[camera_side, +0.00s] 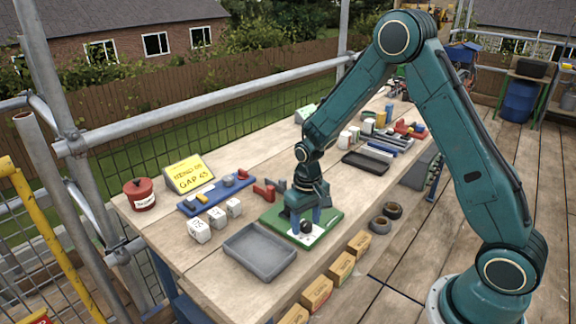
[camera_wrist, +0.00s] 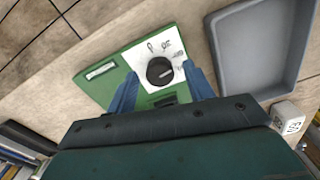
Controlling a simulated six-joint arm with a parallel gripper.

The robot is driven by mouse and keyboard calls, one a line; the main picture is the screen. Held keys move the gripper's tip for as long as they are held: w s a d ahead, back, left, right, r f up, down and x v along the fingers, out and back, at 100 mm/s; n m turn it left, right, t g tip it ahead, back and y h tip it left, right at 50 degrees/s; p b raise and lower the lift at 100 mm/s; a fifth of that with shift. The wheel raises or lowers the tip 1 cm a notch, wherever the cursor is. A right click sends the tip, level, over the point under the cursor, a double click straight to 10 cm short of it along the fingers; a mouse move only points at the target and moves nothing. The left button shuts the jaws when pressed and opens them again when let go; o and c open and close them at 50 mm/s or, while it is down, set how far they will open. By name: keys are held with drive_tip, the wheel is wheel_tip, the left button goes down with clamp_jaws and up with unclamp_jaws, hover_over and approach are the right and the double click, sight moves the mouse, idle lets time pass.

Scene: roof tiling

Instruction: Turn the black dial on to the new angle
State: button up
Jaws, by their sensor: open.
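The black dial (camera_wrist: 160,71) sits on a white scale plate (camera_wrist: 165,48) with markings, on a green board (camera_wrist: 105,80). In the wrist view a pale pointer line shows on the dial, pointing right. My gripper (camera_wrist: 160,88) is open, with one blue finger on each side of the dial, close to it; I cannot tell whether either finger touches it. In the side view the dial (camera_side: 306,227) shows just under my gripper (camera_side: 305,218), and the green board (camera_side: 330,218) lies on the wooden table. A yellow card (camera_side: 190,176) stands at the back left, reading partly "GAP 45".
A grey tray (camera_side: 260,252) lies left of the board, close to it. White cubes (camera_side: 199,231) and a blue rack (camera_side: 216,194) lie behind the tray. A red pot (camera_side: 139,193) stands at the far left.

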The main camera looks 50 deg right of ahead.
sight(306, 223)
wheel_tip(306, 223, up, 14)
idle(0.8)
idle(0.3)
drive_tip(key=s+a+r+n+t, duration=0.1)
drive_tip(key=s+a+r+t, duration=0.15)
drive_tip(key=s+r, duration=0.75)
drive_tip(key=s+a+r+n+t, duration=0.1)
drive_tip(key=s+r+t, duration=0.1)
drive_tip(key=s, duration=1.1)
drive_tip(key=shift+s+a+r+n+t, duration=0.15)
drive_tip(key=shift+s+a+n+t, duration=0.15)
drive_tip(key=shift+t, duration=0.25)
